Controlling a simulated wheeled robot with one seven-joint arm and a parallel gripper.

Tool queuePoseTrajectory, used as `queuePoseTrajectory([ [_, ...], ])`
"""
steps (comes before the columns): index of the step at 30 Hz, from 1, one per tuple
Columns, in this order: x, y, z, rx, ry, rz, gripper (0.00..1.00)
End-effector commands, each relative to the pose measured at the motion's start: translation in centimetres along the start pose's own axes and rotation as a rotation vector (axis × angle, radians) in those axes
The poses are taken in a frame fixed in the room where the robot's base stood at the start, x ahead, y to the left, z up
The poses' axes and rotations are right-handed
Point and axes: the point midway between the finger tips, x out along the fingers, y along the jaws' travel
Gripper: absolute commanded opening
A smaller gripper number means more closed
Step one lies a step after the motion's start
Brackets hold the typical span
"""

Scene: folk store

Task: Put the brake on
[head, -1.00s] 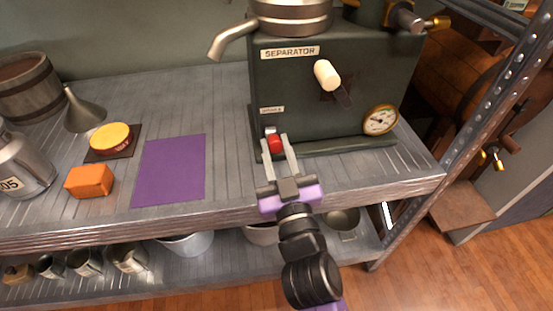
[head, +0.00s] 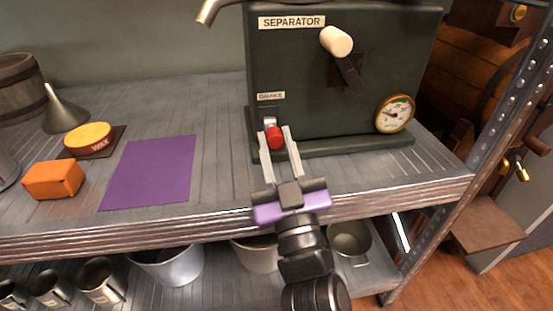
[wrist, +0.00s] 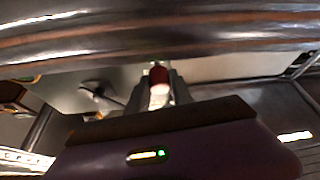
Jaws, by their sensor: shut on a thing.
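The dark green separator (head: 290,65) stands on the metal shelf in the head view. Its BRAKE label (head: 271,96) is low on the left of the front. Below the label is the brake lever, with a red knob (head: 274,138). My gripper (head: 277,140) reaches up from the front with its fingers on both sides of the knob, shut on it. In the wrist view the red knob (wrist: 158,75) shows between the fingers (wrist: 159,88). The lever's base is partly hidden.
A white-handled crank (head: 337,41) and a gauge (head: 395,113) are on the separator's front. A purple mat (head: 150,172), orange block (head: 53,180), wax tin (head: 87,136) and funnel (head: 65,117) are to the left. The shelf edge (head: 130,232) runs below my gripper; buckets stand underneath.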

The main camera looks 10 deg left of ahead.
Motion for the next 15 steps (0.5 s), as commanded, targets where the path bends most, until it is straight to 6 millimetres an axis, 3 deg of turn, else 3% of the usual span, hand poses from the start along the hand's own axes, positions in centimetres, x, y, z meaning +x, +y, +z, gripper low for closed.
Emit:
queuePoseTrajectory([
  [15,-0.32,-0.13,0.58,-0.005,0.078,0.012,0.0],
])
